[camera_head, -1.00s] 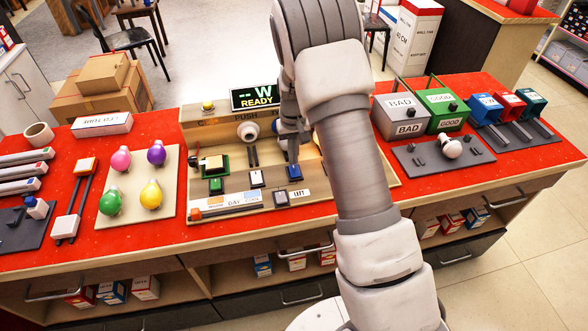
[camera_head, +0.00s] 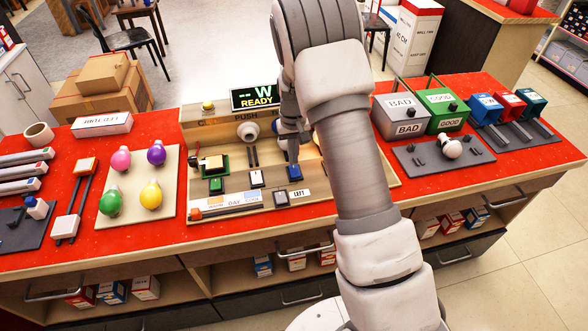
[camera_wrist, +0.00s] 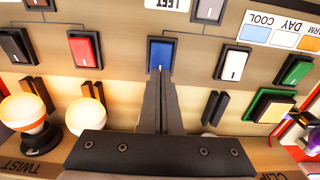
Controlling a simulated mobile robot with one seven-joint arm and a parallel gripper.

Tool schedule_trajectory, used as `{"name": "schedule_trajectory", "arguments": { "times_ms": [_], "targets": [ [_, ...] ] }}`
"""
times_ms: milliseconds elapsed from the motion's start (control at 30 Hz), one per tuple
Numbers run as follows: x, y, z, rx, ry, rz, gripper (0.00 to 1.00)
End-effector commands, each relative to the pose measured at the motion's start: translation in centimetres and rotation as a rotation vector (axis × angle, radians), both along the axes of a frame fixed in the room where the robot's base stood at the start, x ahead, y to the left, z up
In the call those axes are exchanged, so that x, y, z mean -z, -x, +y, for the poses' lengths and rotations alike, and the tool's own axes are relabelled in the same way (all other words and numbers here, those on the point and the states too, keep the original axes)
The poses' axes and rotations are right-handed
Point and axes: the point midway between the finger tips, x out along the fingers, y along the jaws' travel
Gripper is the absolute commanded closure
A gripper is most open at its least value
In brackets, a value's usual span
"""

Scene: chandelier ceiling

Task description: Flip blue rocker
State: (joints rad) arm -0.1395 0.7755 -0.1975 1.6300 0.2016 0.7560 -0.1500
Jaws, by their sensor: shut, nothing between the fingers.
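The blue rocker (camera_wrist: 160,54) is a small blue switch in a dark frame on the tan panel. In the wrist view it lies straight ahead of my fingertips, below the LEFT label. It also shows in the head view (camera_head: 294,173). My gripper (camera_wrist: 160,78) is shut with nothing between its fingers. Its tips reach the rocker's lower edge in the wrist view; I cannot tell whether they press on it. In the head view my gripper (camera_head: 293,161) points down at the rocker, and my arm hides the panel's right part.
A red rocker (camera_wrist: 85,49), a white rocker (camera_wrist: 232,65) and a green rocker (camera_wrist: 295,71) sit on the same panel. A display (camera_head: 254,97) reads "-- W READY". Round bulbs (camera_wrist: 22,110) stand near my gripper's left in the wrist view.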

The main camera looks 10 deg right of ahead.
Motion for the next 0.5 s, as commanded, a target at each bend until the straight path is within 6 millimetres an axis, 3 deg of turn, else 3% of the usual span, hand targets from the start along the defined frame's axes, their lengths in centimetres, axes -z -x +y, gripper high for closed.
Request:
{"name": "schedule_trajectory", "arguments": {
  "times_ms": [500],
  "targets": [
    [0.69, 0.00, 0.00, 0.000, 0.000, 0.000, 1.00]
  ]
}}
